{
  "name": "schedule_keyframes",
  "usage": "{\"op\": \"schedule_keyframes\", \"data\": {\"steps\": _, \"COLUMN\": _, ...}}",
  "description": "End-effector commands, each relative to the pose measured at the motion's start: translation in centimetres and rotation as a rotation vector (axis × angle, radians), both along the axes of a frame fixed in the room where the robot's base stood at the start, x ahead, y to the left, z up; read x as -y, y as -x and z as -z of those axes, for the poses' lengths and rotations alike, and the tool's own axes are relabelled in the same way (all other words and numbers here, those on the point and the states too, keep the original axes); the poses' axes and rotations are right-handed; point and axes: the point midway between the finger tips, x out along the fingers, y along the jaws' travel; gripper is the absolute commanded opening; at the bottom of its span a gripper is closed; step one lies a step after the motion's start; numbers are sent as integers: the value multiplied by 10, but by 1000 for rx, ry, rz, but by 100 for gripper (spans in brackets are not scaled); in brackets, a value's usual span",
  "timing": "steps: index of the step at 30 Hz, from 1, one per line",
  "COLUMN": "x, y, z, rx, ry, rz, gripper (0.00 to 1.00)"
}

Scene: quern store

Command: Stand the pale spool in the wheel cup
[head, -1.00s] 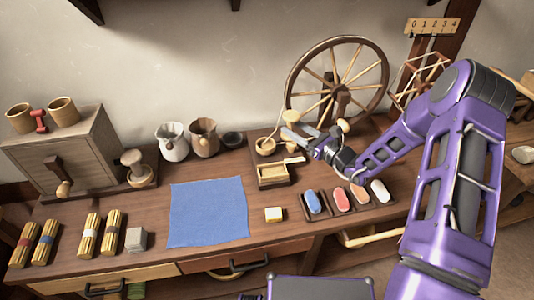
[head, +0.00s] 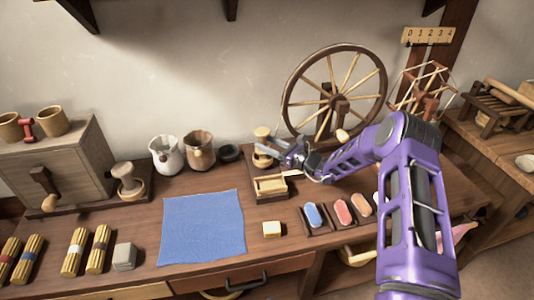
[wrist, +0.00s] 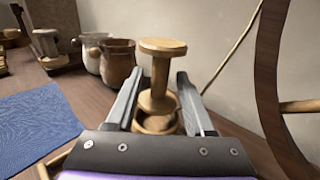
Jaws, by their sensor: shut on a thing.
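The pale spool (wrist: 162,48) is upright between the two fingers of my gripper (wrist: 160,85), which is shut on its stem. Its wide top flange stands above the fingers. In the head view the spool top (head: 262,131) shows just beyond my gripper (head: 270,145). The round wooden wheel cup (wrist: 158,130) is directly below the spool. Its rim also shows in the head view (head: 262,162). The spool's lower flange is over or at the cup's mouth; I cannot tell whether it rests inside.
The spinning wheel (head: 283,101) rises close to the right of my gripper. A small wooden tray (head: 270,185) lies in front. The blue cloth (head: 203,225) is flat.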

Motion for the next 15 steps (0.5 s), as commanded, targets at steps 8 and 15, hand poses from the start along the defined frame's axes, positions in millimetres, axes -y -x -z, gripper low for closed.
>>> {"op": "schedule_keyframes", "data": {"steps": 8, "x": -1, "y": 1, "z": 34, "rx": 0, "ry": 0, "rz": -1, "gripper": 0}}
{"op": "schedule_keyframes", "data": {"steps": 15, "x": 0, "y": 1, "z": 34, "rx": -1, "ry": -1, "rz": -1, "gripper": 0}}
